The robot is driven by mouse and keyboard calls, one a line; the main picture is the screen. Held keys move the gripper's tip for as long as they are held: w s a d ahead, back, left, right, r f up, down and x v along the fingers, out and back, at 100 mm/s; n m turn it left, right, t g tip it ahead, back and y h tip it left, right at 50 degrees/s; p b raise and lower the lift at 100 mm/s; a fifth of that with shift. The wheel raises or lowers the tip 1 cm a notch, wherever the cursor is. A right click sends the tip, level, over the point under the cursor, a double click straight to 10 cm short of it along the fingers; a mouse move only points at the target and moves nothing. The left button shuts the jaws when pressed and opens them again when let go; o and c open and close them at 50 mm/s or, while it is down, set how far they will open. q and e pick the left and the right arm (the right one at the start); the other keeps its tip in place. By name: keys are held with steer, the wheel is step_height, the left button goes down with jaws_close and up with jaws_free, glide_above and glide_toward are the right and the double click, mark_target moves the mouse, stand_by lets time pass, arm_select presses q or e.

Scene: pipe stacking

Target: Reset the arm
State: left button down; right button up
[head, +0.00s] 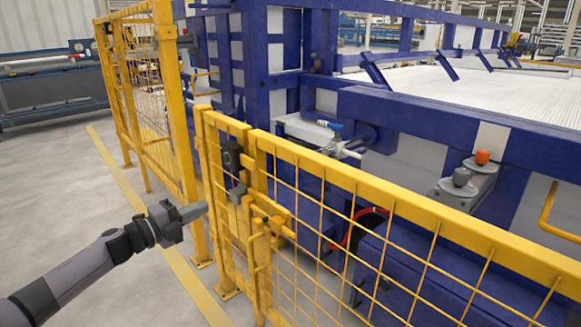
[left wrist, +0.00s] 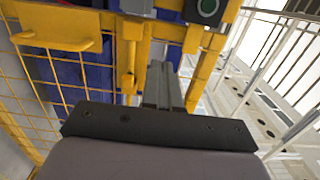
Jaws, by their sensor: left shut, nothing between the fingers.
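My left arm reaches in from the lower left in the head view. Its gripper (head: 193,212) is shut and empty, with the fingers pointing right toward the yellow mesh gate (head: 228,205). The fingertips look close to the gate's left edge; I cannot tell whether they touch. In the left wrist view the gripper (left wrist: 165,80) shows its fingers together in front of yellow bars. My right gripper is not in view.
A yellow mesh fence (head: 400,207) runs to the lower right. Behind it stands a large blue machine frame (head: 420,115). Another yellow fence panel (head: 150,100) stands further back left. Grey floor (head: 60,190) with a yellow line is clear at left.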

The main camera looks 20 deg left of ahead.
arm_select(q)
steer(key=s+d+f+n+g+y, duration=0.1)
steer(key=s+d+f+n+y, duration=0.1)
steer(key=s+d+f+n, duration=0.75)
steer(key=s+d+f+n+g+y, duration=0.1)
steer(key=s+d+f+n, duration=0.45)
steer(key=s+d, duration=0.65)
steer(key=s+d+r+n+g+y, duration=0.1)
steer(key=s+d+r+n+g, duration=0.1)
steer(key=s+d+n, duration=0.4)
steer(key=s+a+r+y+p, duration=0.1)
steer(key=r+p, duration=0.5)
steer(key=p, duration=0.6)
steer(key=s+a+r+g+y+p, duration=0.1)
steer(key=s+a+r+p, duration=0.2)
steer(key=p, duration=1)
steer(key=a+r, duration=0.3)
steer(key=r, duration=0.1)
steer(key=shift+g, duration=0.3)
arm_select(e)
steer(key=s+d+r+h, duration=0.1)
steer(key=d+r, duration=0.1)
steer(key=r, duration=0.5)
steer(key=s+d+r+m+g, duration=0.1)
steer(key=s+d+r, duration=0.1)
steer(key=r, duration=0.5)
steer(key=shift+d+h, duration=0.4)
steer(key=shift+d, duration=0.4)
